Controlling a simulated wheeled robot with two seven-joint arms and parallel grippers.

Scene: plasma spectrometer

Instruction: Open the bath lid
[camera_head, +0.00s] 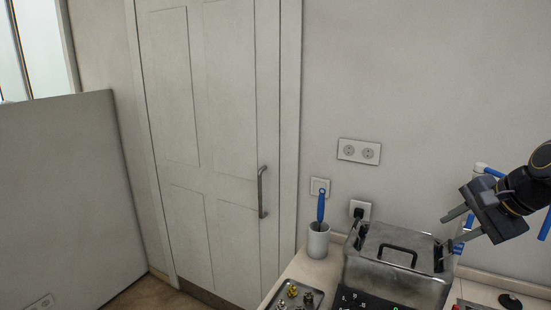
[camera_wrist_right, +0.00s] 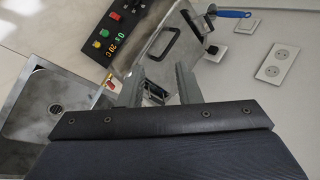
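The bath (camera_head: 416,285) is a grey metal box on the counter at the lower right of the head view. Its flat metal lid (camera_head: 385,238) is down on top and has a dark bar handle (camera_head: 398,252). My right gripper (camera_head: 449,231) is open and empty, with its fingers pointing left toward the bath's right end, near a dark bracket there. In the right wrist view the open fingers (camera_wrist_right: 161,85) show with the bath's end between and beyond them, and the lid handle (camera_wrist_right: 158,43) farther off. Contact cannot be told. My left gripper is not in view.
A blue and white rack (camera_head: 481,169) stands behind my right arm. A metal basin (camera_wrist_right: 40,105) shows in the wrist view.

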